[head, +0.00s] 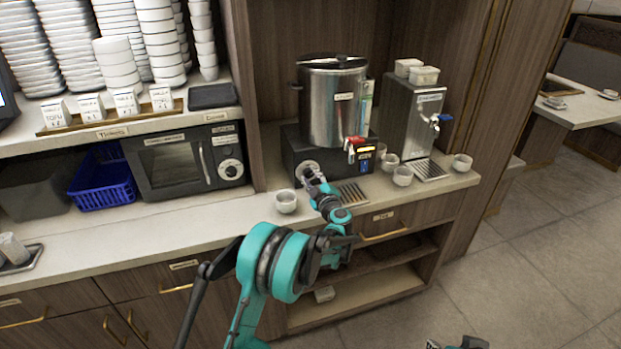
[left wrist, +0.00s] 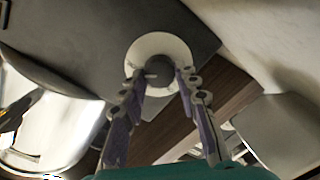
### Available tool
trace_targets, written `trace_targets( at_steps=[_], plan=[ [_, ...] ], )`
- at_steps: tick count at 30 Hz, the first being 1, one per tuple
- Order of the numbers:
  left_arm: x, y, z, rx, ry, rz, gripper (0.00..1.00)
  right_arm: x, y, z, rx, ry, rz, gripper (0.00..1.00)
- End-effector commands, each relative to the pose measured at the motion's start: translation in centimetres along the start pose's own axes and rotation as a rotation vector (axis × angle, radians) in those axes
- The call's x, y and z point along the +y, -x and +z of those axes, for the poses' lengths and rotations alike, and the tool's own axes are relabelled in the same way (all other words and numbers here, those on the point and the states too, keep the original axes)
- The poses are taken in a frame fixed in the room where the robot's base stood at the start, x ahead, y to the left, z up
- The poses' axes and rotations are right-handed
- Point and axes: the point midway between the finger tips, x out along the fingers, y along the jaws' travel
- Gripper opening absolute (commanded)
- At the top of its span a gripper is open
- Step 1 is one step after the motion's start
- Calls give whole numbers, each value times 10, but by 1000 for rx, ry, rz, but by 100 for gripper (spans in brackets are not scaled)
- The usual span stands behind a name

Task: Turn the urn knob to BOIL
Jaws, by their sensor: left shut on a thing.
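The steel urn (head: 333,105) stands on a dark base (head: 291,146) on the counter, with a red-handled tap (head: 353,142) in front. The urn knob (left wrist: 158,68) is a dark round knob on a pale dial (left wrist: 150,45) on the base's front face. My left gripper (head: 310,178) is at this dial, and its fingers (left wrist: 162,74) are shut on the knob from both sides. I cannot read the dial marks. A small part of my right gripper (head: 457,343) shows at the bottom edge.
A drip tray (head: 350,193) lies right of my left gripper. White cups stand nearby, one (head: 286,201) to the left and several to the right. A steel dispenser (head: 412,115) stands right of the urn. A microwave (head: 184,160) is at the left.

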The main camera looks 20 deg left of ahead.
Motion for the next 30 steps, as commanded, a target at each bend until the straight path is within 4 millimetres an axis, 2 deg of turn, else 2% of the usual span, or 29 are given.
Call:
trace_targets(
  at_steps=[9, 26, 27, 29, 30],
  plan=[
    [0, 0, 1, 6, -133, -2, 2, 0, 0, 0, 0, 0, 0, 45],
    [0, 0, 1, 8, -165, -3, 2, 0, -1, 0, 0, 0, 0, 45],
    [0, 0, 1, 8, -164, -3, 34, 0, -1, 0, 0, 0, 0, 45],
    [0, 0, 1, 8, -164, -3, 49, 0, -1, 0, 0, 0, 0, 45],
    [0, 0, 1, 8, -164, -3, 52, 0, -1, 0, 0, 0, 0, 45]
  ],
)
